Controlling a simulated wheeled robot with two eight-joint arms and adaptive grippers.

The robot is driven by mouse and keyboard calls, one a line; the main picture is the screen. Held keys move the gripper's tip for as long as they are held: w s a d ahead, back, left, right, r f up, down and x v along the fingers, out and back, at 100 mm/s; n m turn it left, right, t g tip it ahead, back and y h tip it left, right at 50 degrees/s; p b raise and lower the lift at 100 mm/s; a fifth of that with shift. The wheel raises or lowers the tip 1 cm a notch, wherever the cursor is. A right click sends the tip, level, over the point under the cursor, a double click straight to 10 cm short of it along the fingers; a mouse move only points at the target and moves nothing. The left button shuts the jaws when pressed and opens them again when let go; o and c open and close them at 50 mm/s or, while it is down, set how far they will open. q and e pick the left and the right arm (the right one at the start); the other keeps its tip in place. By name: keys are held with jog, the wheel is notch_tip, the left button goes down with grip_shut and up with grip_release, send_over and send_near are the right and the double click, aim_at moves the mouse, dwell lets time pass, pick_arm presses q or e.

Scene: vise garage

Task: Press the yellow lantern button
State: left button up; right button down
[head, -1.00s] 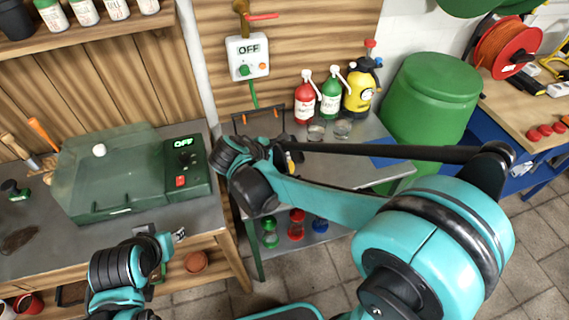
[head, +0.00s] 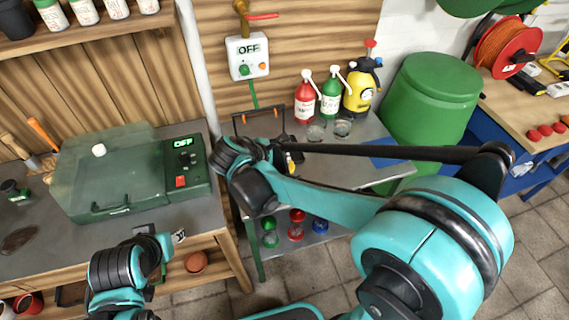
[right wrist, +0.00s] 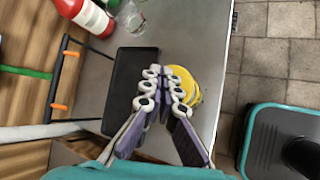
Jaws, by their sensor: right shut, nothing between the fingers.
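The yellow lantern (right wrist: 184,85) shows in the right wrist view as a yellow round shape on the grey table top, partly behind my fingers. Its button cannot be made out. My right gripper (right wrist: 161,78) is shut and empty, its fingertips over the lantern's left edge in the picture; I cannot tell whether they touch it. In the head view only a small yellow patch (head: 290,162) shows beside my right wrist, the rest hidden by my arm. My left gripper (head: 179,236) is at the lower left, in front of the workbench, too small to read.
A black flat panel (right wrist: 130,85) lies left of the lantern. Red (head: 305,100), green (head: 331,95) and yellow (head: 359,90) bottles stand behind with glass jars. A green box with a clear lid (head: 105,180) sits on the left bench. A wall switch box reads OFF (head: 247,58).

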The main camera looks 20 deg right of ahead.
jog(key=shift+f, duration=0.3)
jog(key=shift+f+b, duration=0.45)
dwell(0.5)
jog(key=shift+r, duration=0.2)
jog(key=shift+r+p, duration=0.7)
jog(key=shift+p, duration=0.05)
jog(key=shift+r, duration=0.1)
notch_tip(320, 180, up, 5)
jog(key=p, duration=0.4)
dwell(0.3)
dwell(0.5)
